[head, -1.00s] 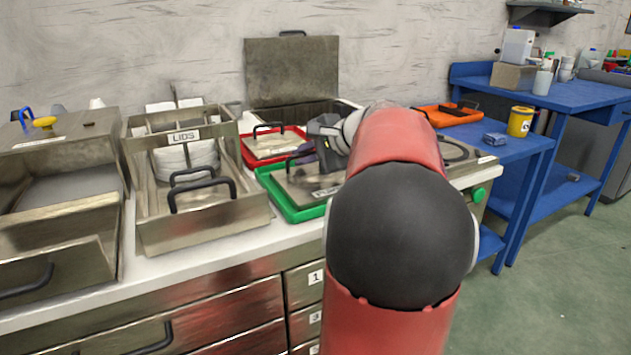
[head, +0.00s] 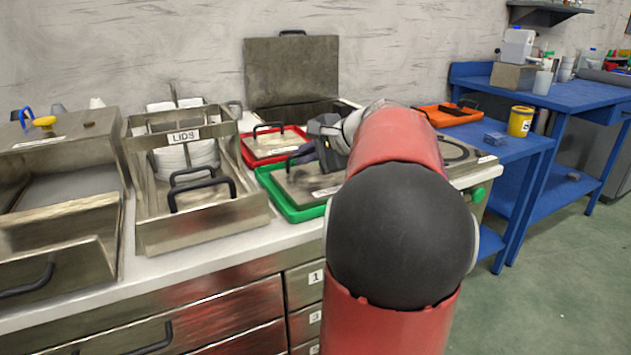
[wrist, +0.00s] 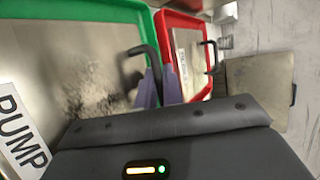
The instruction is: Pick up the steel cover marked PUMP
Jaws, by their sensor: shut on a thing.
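The steel cover marked PUMP (wrist: 80,85) fills the left of the wrist view, with its white PUMP label at the lower left. In the head view the cover (head: 305,181) sits in the green tray (head: 277,200), partly hidden behind my arm. Its black bar handle (wrist: 138,55) stands up at the side of the cover. My gripper (wrist: 155,88) has its purple-grey fingers at this handle and is shut on it. In the head view my gripper (head: 312,150) is low over the cover. I cannot tell any gap between cover and tray.
A red tray (head: 247,157) holding another handled, labelled steel cover (head: 275,143) lies just behind. A steel bin marked LIDS (head: 200,222) stands left. An upright steel lid (head: 292,72) is at the wall. A blue table (head: 520,150) stands right.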

